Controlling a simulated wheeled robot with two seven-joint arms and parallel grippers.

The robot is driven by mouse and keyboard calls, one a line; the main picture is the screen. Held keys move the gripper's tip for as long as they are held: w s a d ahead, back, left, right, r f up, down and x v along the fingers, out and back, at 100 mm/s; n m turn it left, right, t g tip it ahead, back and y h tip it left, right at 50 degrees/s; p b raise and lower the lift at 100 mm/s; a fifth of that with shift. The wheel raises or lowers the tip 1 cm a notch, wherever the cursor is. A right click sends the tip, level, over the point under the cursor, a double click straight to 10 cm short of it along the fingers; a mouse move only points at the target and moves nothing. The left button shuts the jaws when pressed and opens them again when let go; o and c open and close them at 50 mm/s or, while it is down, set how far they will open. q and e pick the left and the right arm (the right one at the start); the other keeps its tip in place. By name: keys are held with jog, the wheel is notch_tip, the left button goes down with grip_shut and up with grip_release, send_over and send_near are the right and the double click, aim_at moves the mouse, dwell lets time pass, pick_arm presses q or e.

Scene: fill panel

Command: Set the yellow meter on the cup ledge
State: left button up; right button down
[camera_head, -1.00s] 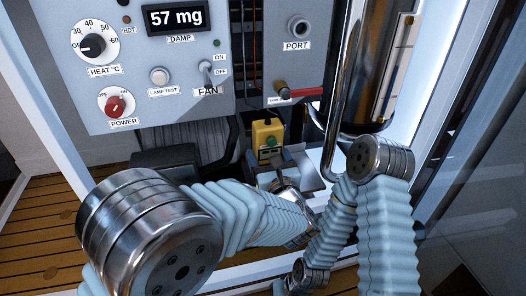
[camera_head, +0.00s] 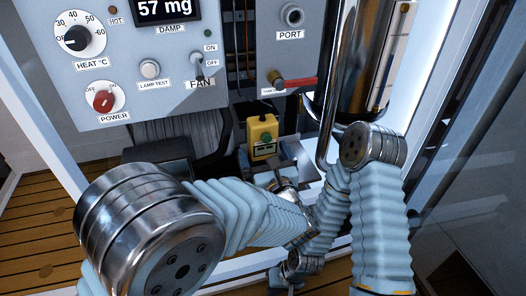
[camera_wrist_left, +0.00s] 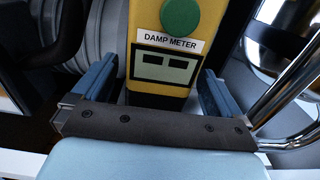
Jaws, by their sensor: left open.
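The yellow meter (camera_head: 263,137) stands upright below the grey panel, with a green button on its front. My left gripper (camera_head: 268,165) is open just in front of the meter. In the wrist view its blue fingers (camera_wrist_left: 155,90) lie to either side of the meter's lower part, with gaps showing. My right gripper (camera_head: 293,273) is low in the head view, and its jaws are unclear. I cannot surely tell which surface is the cup ledge.
The grey panel (camera_head: 150,105) with knobs and switches stands behind. A red-handled valve (camera_head: 292,83) is above the meter. A shiny vertical pipe (camera_head: 331,100) and a metal cylinder (camera_head: 352,95) stand to the right. A pale surface (camera_head: 308,168) lies right of the meter.

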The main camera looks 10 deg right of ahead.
pick_arm(q)
jog(key=s, duration=1.1)
jog(key=shift+d, duration=0.15)
dwell(0.9)
